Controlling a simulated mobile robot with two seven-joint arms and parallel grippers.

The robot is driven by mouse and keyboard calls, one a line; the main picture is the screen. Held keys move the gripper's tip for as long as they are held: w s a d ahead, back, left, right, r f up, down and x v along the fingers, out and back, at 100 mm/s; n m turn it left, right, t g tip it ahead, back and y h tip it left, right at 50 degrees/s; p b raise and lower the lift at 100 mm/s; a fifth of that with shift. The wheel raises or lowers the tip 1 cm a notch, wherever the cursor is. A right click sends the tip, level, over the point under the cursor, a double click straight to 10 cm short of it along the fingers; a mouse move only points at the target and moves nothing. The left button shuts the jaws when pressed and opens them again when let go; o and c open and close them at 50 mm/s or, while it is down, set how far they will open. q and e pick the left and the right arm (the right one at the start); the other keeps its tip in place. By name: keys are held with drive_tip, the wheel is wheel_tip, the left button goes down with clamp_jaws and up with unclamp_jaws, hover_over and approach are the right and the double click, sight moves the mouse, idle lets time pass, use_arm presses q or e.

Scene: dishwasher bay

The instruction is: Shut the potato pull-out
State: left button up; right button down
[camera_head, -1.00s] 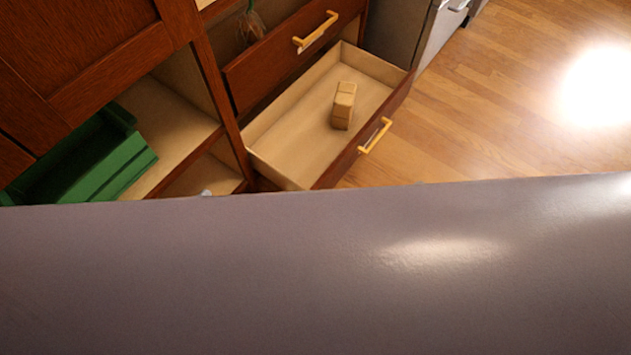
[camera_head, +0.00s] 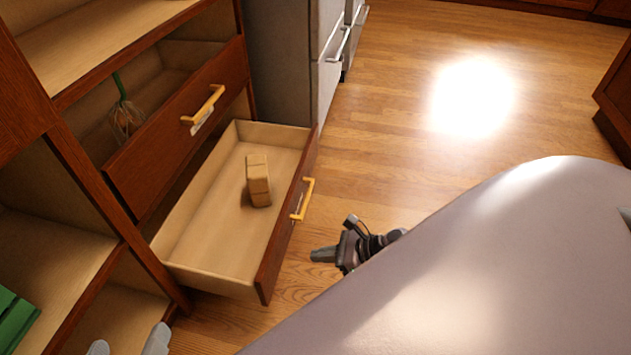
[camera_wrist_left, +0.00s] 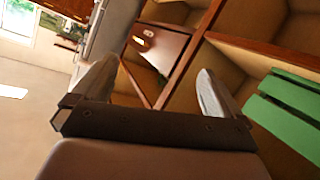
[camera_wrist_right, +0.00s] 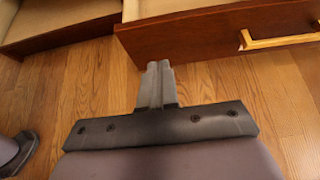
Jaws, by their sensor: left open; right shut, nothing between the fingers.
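The lower pull-out (camera_head: 215,276) stands well open, with a tan blocky object (camera_head: 258,180) in it; I cannot tell whether that is a potato. Its front has a yellow handle (camera_head: 304,199). The upper pull-out (camera_head: 165,140) is partly out and holds a whisk-like thing with a green handle (camera_head: 124,105). My right gripper (camera_head: 322,254) is shut and empty, just outside the lower front, right of it and apart. The right wrist view shows its closed fingers (camera_wrist_right: 158,66) below a wooden front (camera_wrist_right: 200,34). My left gripper (camera_head: 127,346) is open and empty by the lower shelves at bottom left.
A grey appliance (camera_head: 285,60) stands beyond the pull-outs. A green object (camera_head: 14,318) sits on a left shelf and shows in the left wrist view (camera_wrist_left: 285,115). Wooden floor (camera_head: 400,130) to the right is clear. My grey body covers the bottom right.

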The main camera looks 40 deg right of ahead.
sight(271, 256)
drive_tip(key=x, duration=0.3)
drive_tip(key=r+b+x, duration=0.1)
drive_tip(key=x, duration=0.2)
drive_tip(key=b+x, duration=0.1)
drive_tip(key=x, duration=0.2)
drive_tip(key=shift+w+a, duration=0.4)
drive_tip(key=shift+w, duration=0.05)
use_arm(q)
drive_tip(key=shift+s+a+m+t+y+b, duration=0.15)
drive_tip(key=shift+a+m+t+y+b, duration=0.25)
drive_tip(key=shift+a+t, duration=0.45)
use_arm(e)
drive_tip(key=shift+w+a, duration=0.4)
drive_tip(key=shift+w, duration=0.05)
use_arm(q)
drive_tip(key=shift+a, duration=0.1)
use_arm(e)
drive_tip(key=shift+r, duration=0.1)
